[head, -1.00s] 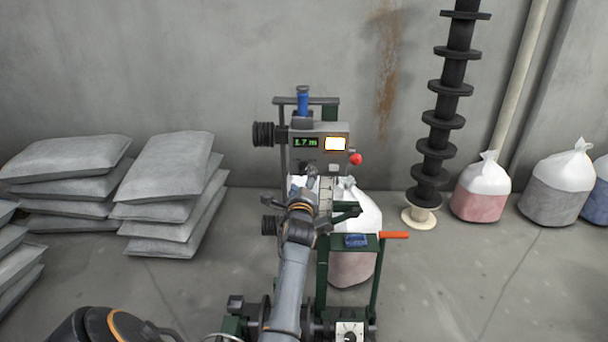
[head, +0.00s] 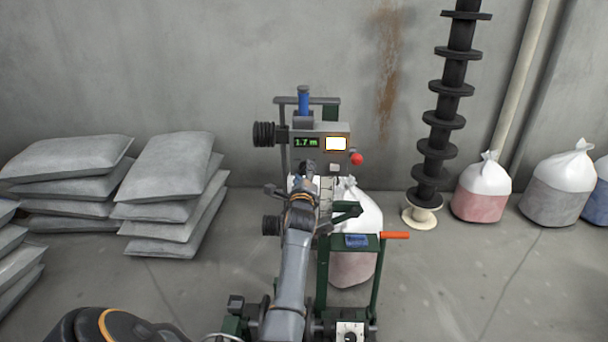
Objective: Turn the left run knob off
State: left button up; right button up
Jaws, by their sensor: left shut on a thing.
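The grey control box (head: 320,128) stands on the machine near the middle of the head view. Its green display (head: 305,142) reads 1.7 m, beside a lit white panel (head: 336,143). A red button (head: 356,159) sticks out at its right side. My left gripper (head: 308,167) is at the lower left of the box front, below the display. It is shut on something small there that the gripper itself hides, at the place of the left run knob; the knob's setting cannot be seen. My right gripper is not in view.
The machine has a green frame with an orange handle (head: 395,235) at right. A white-topped sack (head: 358,205) stands behind it. Stacked grey sacks (head: 165,190) lie to the left.

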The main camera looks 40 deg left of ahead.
pick_arm(q)
jog(key=shift+n, duration=0.4)
jog(key=n, duration=0.3)
jog(key=shift+f, duration=0.1)
jog(key=n, duration=0.3)
jog(key=shift+n, duration=0.4)
jog(key=n, duration=0.6)
jog(key=shift+f+b, duration=0.15)
jog(key=shift+b, duration=0.2)
jog(key=shift+n, duration=0.3)
jog(key=o, duration=1.2)
jog(key=shift+c, duration=0.2)
jog(key=v, duration=1.2)
